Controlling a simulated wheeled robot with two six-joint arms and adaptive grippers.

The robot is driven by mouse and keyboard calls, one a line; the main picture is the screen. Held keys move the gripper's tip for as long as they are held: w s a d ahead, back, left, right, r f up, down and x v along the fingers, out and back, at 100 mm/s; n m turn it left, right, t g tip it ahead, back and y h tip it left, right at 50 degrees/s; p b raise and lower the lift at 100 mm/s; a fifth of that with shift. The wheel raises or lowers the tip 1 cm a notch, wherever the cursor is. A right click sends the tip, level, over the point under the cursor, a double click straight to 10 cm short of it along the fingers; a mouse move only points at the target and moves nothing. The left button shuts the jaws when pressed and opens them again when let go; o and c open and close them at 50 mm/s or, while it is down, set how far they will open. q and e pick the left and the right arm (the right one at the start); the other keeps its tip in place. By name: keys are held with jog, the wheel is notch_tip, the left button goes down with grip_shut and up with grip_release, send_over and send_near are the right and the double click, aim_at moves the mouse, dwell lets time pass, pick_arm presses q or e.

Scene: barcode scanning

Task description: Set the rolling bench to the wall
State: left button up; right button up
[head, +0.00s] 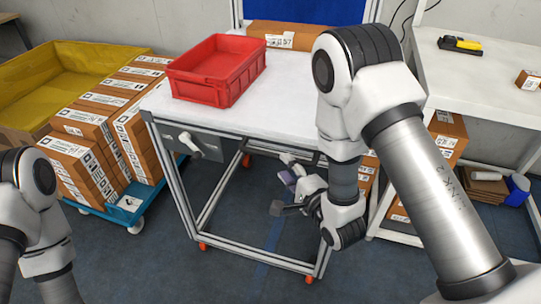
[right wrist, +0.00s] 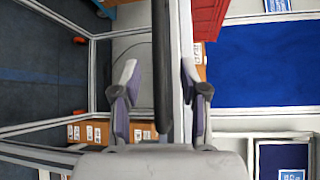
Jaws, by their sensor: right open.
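The rolling bench (head: 240,127) has a white top on a metal frame with orange castors (head: 203,246) and stands in the middle of the head view. Its edge shows end-on as a dark and pale strip (right wrist: 163,70) in the right wrist view. My right gripper (head: 282,190) is at the bench's front side, below the top in the head picture. Its open fingers (right wrist: 162,95) lie either side of that strip in the wrist view; I cannot tell contact. My left arm shows at the left edge, its gripper out of frame. The wall (head: 225,12) is behind.
A red crate (head: 215,88) and a long carton (head: 270,32) are on the bench. A blue cart (head: 130,212) of cartons and a yellow bin (head: 40,88) stand left. A white table (head: 480,85) with a yellow-black scanner (head: 460,44) stands close on the right. Floor in front is clear.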

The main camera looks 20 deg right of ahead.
aim_at(276, 157)
jog(key=x, duration=0.6)
jog(key=shift+d+p, duration=0.15)
jog(key=shift+p, duration=0.25)
jog(key=shift+w+f, duration=0.1)
jog(key=shift+w, duration=0.1)
pick_arm(q)
jog(key=shift+r, duration=0.5)
pick_arm(e)
grip_shut()
jog(key=shift+w, duration=0.1)
